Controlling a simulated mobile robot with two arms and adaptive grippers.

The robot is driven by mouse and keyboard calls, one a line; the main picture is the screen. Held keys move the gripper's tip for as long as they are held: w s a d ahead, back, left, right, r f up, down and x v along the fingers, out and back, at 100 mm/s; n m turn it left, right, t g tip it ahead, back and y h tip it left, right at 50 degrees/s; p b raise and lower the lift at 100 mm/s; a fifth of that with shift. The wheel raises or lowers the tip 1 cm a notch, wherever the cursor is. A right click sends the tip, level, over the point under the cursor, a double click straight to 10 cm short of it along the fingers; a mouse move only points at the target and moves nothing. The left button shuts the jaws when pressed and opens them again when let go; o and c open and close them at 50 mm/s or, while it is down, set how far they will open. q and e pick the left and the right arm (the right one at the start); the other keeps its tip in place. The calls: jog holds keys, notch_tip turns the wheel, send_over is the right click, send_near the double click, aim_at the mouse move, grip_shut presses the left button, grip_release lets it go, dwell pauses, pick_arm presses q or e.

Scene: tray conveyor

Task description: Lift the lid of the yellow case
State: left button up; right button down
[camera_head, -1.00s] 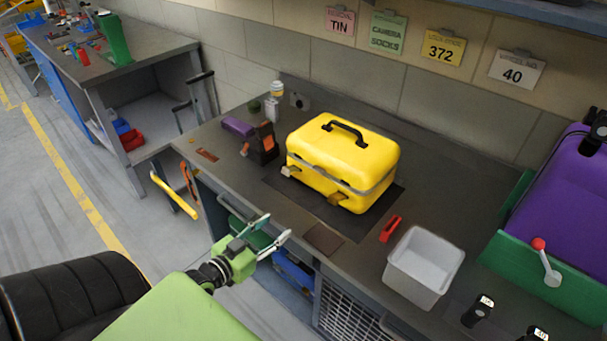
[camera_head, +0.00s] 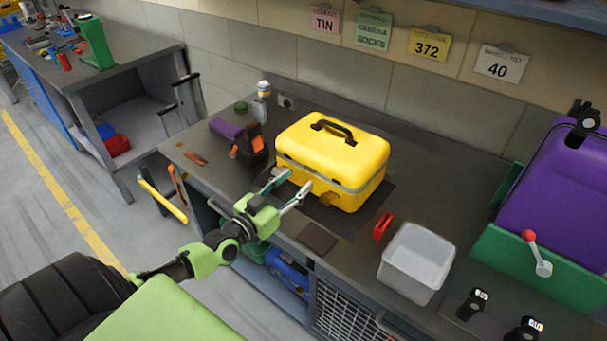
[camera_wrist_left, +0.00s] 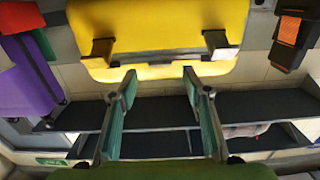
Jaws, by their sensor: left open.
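The yellow case (camera_head: 330,150) stands shut on a dark mat on the workbench, its black handle on top. It also shows in the left wrist view (camera_wrist_left: 158,25), upside down, with two latches on its front, one brownish (camera_wrist_left: 102,50) and one partly pale (camera_wrist_left: 220,45). My left gripper (camera_head: 290,188) is open and empty, just in front of the case near its front latches. In the left wrist view its fingertips (camera_wrist_left: 160,75) are spread apart at the case's lower edge. I cannot tell whether they touch it. My right gripper is not in view.
A white bin (camera_head: 415,262) and a red object (camera_head: 382,227) are right of the case. An orange-black tool (camera_head: 249,147) and a purple item (camera_head: 228,130) are left of it. A brown pad (camera_head: 317,238) lies at the bench's front. A purple suitcase (camera_head: 555,190) stands far right.

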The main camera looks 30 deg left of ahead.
aim_at(307, 171)
pick_arm(q)
jog(key=shift+w+d, duration=0.2)
jog(key=shift+w, duration=2)
grip_shut()
